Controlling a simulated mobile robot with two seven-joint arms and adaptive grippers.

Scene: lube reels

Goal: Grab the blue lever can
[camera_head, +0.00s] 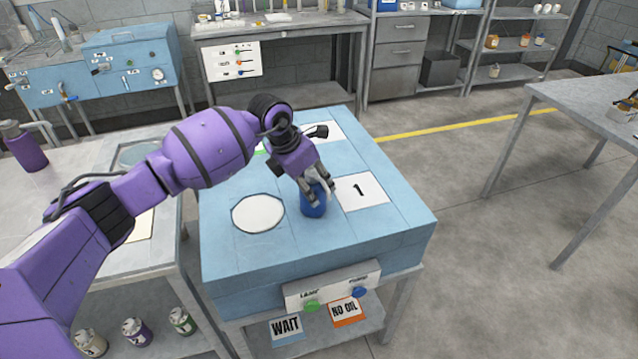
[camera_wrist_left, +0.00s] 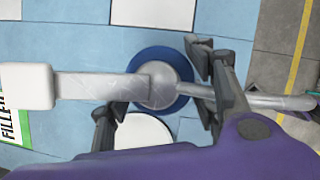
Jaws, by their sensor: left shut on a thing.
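The blue lever can (camera_head: 313,206) stands upright on the light blue bench top, between a white disc and a white card marked 1. My left gripper (camera_head: 318,192) is shut on it from above, with the fingers around its upper part. In the left wrist view the blue can (camera_wrist_left: 180,104) shows from above with a grey top and a long pale lever. The fingers of my left gripper (camera_wrist_left: 165,108) sit on either side of it there. My right gripper is not in view.
The blue bench (camera_head: 400,222) carries the white disc (camera_head: 258,212) and the card marked 1 (camera_head: 360,190). A panel with green and blue buttons (camera_head: 332,287) is on its front. A purple can (camera_head: 24,147) stands on the left table. A grey table (camera_head: 590,105) stands at right.

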